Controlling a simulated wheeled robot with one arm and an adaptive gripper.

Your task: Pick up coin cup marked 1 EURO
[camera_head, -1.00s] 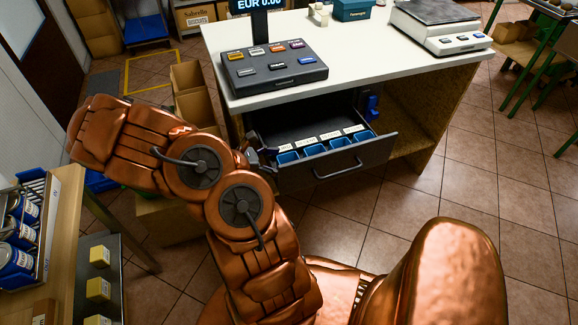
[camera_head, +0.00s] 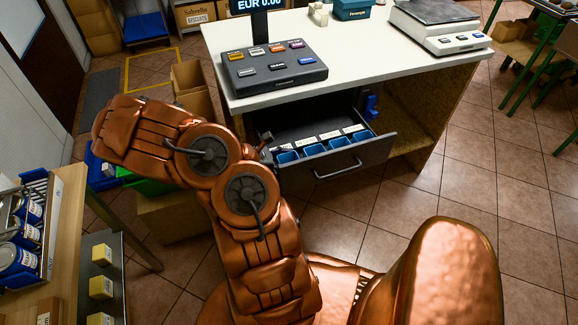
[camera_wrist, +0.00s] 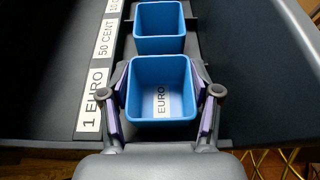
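The coin cup marked 1 EURO (camera_wrist: 160,128) is a blue, square, open-topped cup, nearest in the wrist view. A white label reading EURO shows inside it, and a 1 EURO label (camera_wrist: 95,95) lies beside it on the drawer. In the head view this cup (camera_head: 288,157) is leftmost in its row. My gripper (camera_wrist: 161,100) is open, with one purple-padded finger on each side of the cup. The pads are very close to its side walls; I cannot tell whether they touch. In the head view my arm hides most of the gripper.
The drawer (camera_head: 376,150) is pulled out under the white counter (camera_head: 370,62). Another blue cup (camera_wrist: 158,45) stands just beyond the 1 EURO cup, beside the 50 CENT label. The drawer's walls rise close on both sides. A cash register (camera_head: 275,70) stands on the counter above.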

